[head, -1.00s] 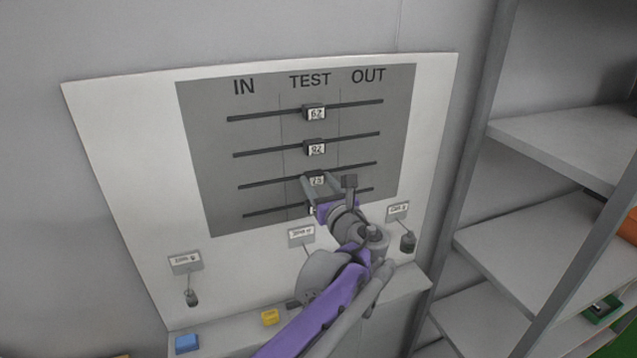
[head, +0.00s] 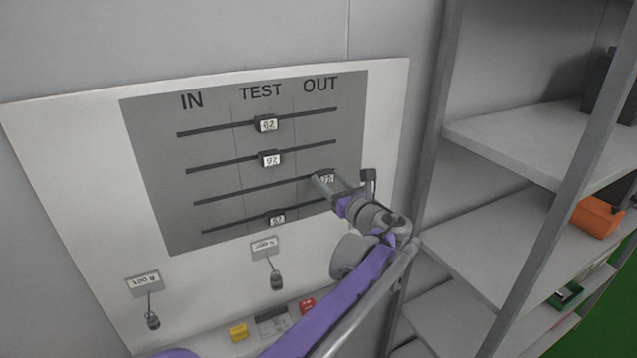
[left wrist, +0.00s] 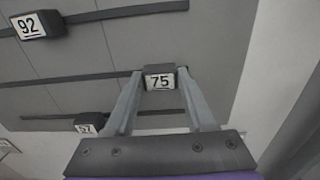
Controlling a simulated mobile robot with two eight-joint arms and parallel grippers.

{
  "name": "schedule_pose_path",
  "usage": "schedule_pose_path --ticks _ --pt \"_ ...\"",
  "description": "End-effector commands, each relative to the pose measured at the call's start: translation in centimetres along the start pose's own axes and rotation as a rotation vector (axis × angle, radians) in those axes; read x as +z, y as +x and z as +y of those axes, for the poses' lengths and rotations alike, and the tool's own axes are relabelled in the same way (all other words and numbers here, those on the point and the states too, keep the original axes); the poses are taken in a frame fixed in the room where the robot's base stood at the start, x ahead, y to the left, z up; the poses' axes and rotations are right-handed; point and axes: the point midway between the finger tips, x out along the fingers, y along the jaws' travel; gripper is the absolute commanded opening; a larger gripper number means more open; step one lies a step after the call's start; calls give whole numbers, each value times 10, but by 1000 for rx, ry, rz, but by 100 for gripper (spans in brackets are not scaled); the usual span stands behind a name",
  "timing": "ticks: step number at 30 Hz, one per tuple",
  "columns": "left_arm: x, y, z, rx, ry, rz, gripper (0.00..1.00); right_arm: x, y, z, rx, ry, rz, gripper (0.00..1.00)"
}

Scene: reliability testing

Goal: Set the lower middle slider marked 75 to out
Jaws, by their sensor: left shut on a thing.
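The slider marked 75 (left wrist: 159,81) is a dark block with a white label on the third rail down. In the head view the slider 75 (head: 328,178) sits in the OUT column, near the right end of its rail. My left gripper (head: 328,184) is at it, and in the left wrist view its two fingers (left wrist: 160,90) stand on either side of the block, shut on it. The grey panel (head: 215,190) carries the words IN, TEST and OUT. My right gripper is not in view.
Sliders marked 62 (head: 267,125), 92 (head: 270,159) and 57 (head: 277,219) sit in the TEST column. A yellow block (head: 239,332) and a red block (head: 307,306) lie on the ledge. A shelf rack (head: 500,150) stands at right.

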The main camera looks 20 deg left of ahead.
Motion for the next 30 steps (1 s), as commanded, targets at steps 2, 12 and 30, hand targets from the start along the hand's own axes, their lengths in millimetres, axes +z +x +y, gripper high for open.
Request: schedule_pose_path --ticks 2,12,30 --pt "0 -2 -8 -22 3 -2 0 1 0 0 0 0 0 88" --pt "1 -2 -8 -23 4 -2 74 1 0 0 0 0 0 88" --pt "-2 -32 -6 -21 4 0 85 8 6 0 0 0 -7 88"
